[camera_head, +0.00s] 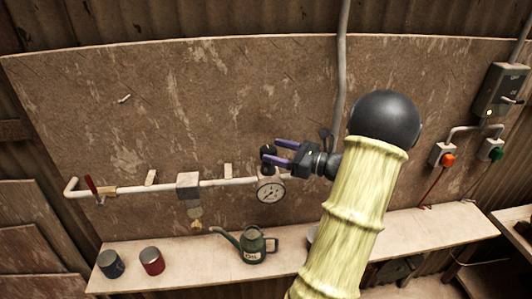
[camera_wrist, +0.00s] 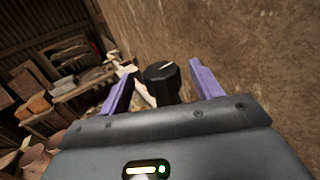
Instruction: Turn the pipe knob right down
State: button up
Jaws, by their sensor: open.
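The black pipe knob (camera_head: 267,150) sits above the round pressure gauge (camera_head: 271,190) on the white pipe (camera_head: 130,191). The knob also shows in the wrist view (camera_wrist: 160,78), with a white pointer line slanting up to the right. My gripper (camera_head: 272,151) reaches in from the right with its purple fingers open at the knob. In the wrist view the knob appears between the two fingers (camera_wrist: 162,72), with a gap on each side. I cannot tell how deep it sits between them. My own arm hides the right part of the pipe.
A green oil can (camera_head: 253,247), a red can (camera_head: 152,261) and a dark blue can (camera_head: 110,264) stand on the shelf (camera_head: 195,260) below. A red-handled lever (camera_head: 91,186) is at the pipe's left. A grey switch box (camera_head: 500,92) hangs at the right.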

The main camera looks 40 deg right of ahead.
jog(key=b+v, duration=0.3)
jog(key=v, duration=0.9)
jog(key=shift+s+b, duration=0.2)
jog(key=shift+b, duration=0.15)
jog(key=shift+d, duration=0.1)
